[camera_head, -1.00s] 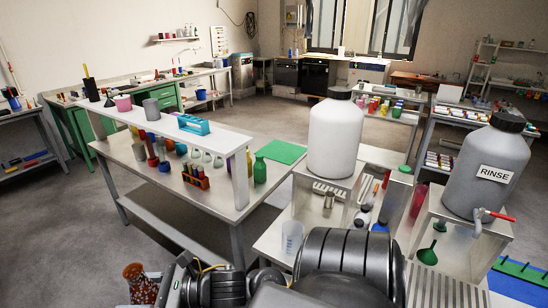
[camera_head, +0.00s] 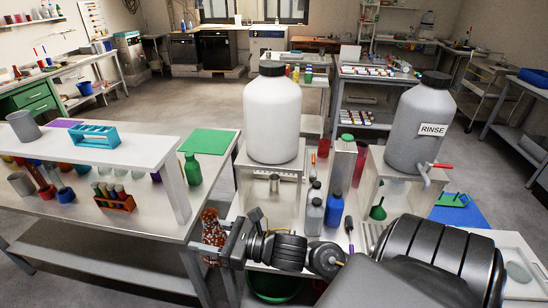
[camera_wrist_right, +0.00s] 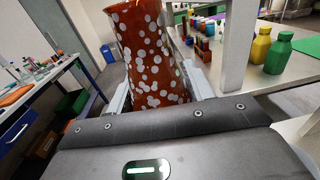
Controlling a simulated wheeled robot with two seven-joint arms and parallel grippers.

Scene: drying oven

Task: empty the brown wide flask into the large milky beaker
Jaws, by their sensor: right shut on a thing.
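The brown flask (camera_head: 212,228) with white spots is in my right gripper (camera_head: 226,240), at the left of the worktable in the head view. It looks close to upright. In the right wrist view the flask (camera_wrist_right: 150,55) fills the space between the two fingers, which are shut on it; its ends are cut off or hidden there. I cannot make out the large milky beaker now; my right gripper and wrist cover part of the table's front left. My left gripper is not in view.
A large white container (camera_head: 272,115) and a grey RINSE container (camera_head: 418,125) with a tap stand on raised stands. Small bottles, including a blue one (camera_head: 334,210), stand between. A shelved bench (camera_head: 100,160) is at left. A green bin (camera_head: 272,286) sits below.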

